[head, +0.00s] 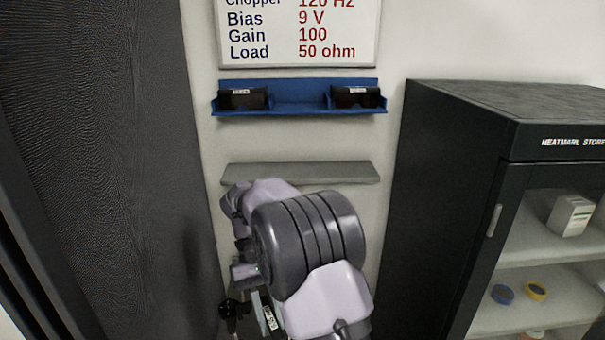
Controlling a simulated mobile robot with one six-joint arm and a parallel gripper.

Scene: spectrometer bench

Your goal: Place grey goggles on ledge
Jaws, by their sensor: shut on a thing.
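The grey ledge (335,172) is a bare strip on the white wall, below a blue rack. My arm stands in front of its lower middle. My gripper (243,309) is low in the head view, below the ledge and largely hidden behind my arm. It is shut on what appears to be the grey goggles (276,326). Only a narrow grey piece with a white label shows there. The fingertips and the rest of the held thing are hidden.
The blue rack (298,108) holds dark goggles at left (230,102) and dark goggles at right (371,101), with a gap between. A white settings board (280,35) hangs above. A dark cabinet (440,190) stands right, a dark textured panel (110,160) left.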

